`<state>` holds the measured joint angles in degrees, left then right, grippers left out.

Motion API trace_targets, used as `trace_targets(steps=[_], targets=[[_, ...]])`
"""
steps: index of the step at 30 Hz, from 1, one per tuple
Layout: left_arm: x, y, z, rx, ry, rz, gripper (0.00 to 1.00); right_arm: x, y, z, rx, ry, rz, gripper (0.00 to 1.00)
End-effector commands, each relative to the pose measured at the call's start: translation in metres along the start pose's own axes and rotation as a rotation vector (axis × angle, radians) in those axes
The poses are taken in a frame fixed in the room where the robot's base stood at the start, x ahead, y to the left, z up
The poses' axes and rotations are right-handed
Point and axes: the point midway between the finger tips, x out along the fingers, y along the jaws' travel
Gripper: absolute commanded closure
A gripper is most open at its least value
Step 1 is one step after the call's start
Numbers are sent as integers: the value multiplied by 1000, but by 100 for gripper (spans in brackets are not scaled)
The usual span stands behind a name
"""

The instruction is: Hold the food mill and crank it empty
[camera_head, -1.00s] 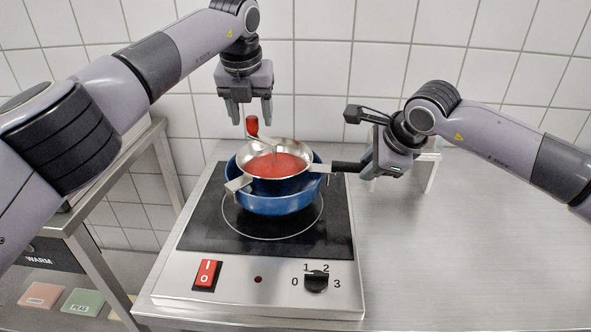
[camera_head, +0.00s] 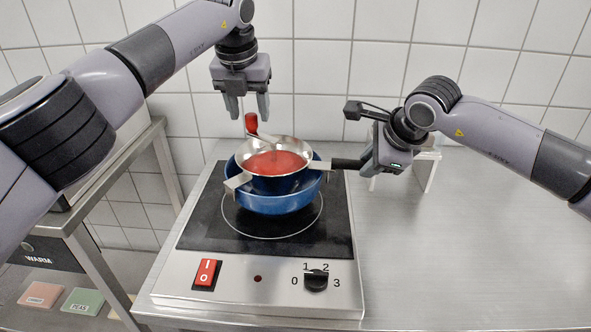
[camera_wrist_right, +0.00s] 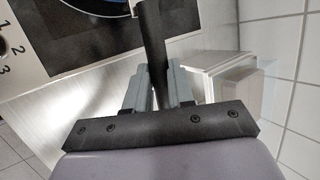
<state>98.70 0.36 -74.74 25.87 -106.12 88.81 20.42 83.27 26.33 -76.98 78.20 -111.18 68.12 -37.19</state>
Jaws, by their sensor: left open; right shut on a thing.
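The food mill (camera_head: 299,148) is a steel bowl with red food in it (camera_head: 272,163). It sits over a blue pot (camera_head: 268,204) on the hob. Its red crank knob (camera_head: 251,123) stands up at the back left of the bowl. My left gripper (camera_head: 248,112) hangs just above the knob, open, with its fingers pointing down. I cannot tell whether the fingertips touch the knob. My right gripper (camera_head: 366,163) is shut on the mill's black handle (camera_head: 346,164). The handle also shows between the fingers in the right wrist view (camera_wrist_right: 152,45).
The hob (camera_head: 210,223) has a red switch (camera_head: 206,274) and a black dial (camera_head: 316,280) at its front. A small white stand (camera_head: 428,172) is behind my right gripper. The steel counter (camera_head: 450,260) is clear at right. Pink (camera_head: 41,294) and green (camera_head: 82,301) labelled blocks lie lower left.

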Motion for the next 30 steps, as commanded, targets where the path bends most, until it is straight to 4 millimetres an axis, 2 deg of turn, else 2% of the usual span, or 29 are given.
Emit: trace_targets(steps=[9,15,20,30], targets=[[-53,9,2,313,-1,-99,47,-2,-2,2,2,-5,-5,100],[-67,12,1,419,-7,-130,47,-2,-2,2,2,-5,-5,100],[-59,10,0,432,-6,-135,47,-2,-2,2,2,-5,-5,100],[-15,4,-1,430,-4,-133,47,-2,-2,1,2,-5,-5,100]])
